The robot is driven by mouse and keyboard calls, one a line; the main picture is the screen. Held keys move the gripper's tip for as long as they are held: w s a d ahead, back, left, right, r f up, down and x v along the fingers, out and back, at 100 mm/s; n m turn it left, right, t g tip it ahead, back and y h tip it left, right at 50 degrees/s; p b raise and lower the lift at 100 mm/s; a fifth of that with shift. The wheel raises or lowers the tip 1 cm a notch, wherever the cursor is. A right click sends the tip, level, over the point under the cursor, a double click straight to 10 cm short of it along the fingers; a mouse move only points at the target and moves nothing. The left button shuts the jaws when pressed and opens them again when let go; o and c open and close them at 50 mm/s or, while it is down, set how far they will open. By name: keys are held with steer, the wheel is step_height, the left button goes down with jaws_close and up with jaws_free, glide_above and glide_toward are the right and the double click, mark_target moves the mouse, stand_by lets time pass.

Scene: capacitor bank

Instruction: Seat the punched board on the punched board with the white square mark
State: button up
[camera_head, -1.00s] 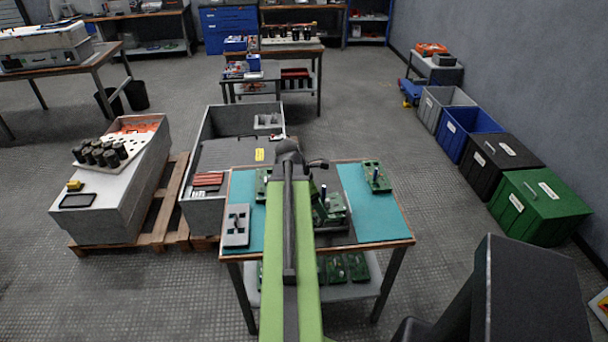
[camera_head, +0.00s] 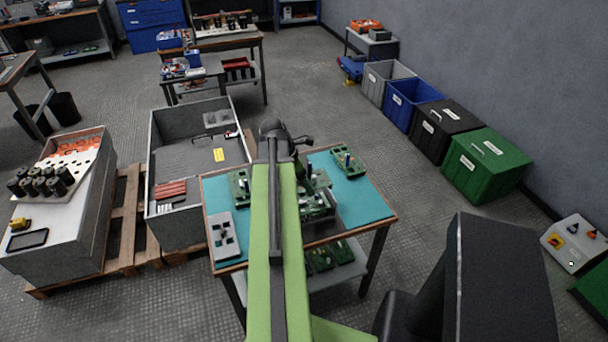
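Several green boards are on the teal-topped table (camera_head: 372,203). One green board (camera_head: 347,162) lies at the back right with a dark upright post on it. Another green board (camera_head: 239,187) shows at the left of my arm. A green board (camera_head: 318,205) sits in a dark fixture in the middle, partly behind my arm. A grey plate with dark holes (camera_head: 223,236) lies at the front left. I cannot make out the white square mark on any board. My gripper is at the far end of my green arm, hidden behind the arm's dark end, so its fingers do not show.
A grey open crate (camera_head: 160,160) stands on a pallet left of the table. More boards lie on the table's lower shelf (camera_head: 300,284). Grey, blue, black and green bins (camera_head: 490,165) line the right wall. Floor is clear between table and bins.

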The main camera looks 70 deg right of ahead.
mark_target(304, 201)
steer(key=shift+f+b, duration=3.3)
steer(key=shift+b, duration=0.2)
steer(key=shift+f+b, duration=1.25)
steer(key=shift+b, duration=0.05)
steer(key=o, duration=1.5)
steer(key=shift+w, duration=0.1)
steer(key=p+v, duration=1.5)
steer(key=v, duration=0.1)
steer(key=shift+r, duration=0.2)
steer(key=shift+w+a+r+p, duration=0.25)
steer(key=shift+r+p, duration=0.25)
steer(key=shift+p, duration=0.1)
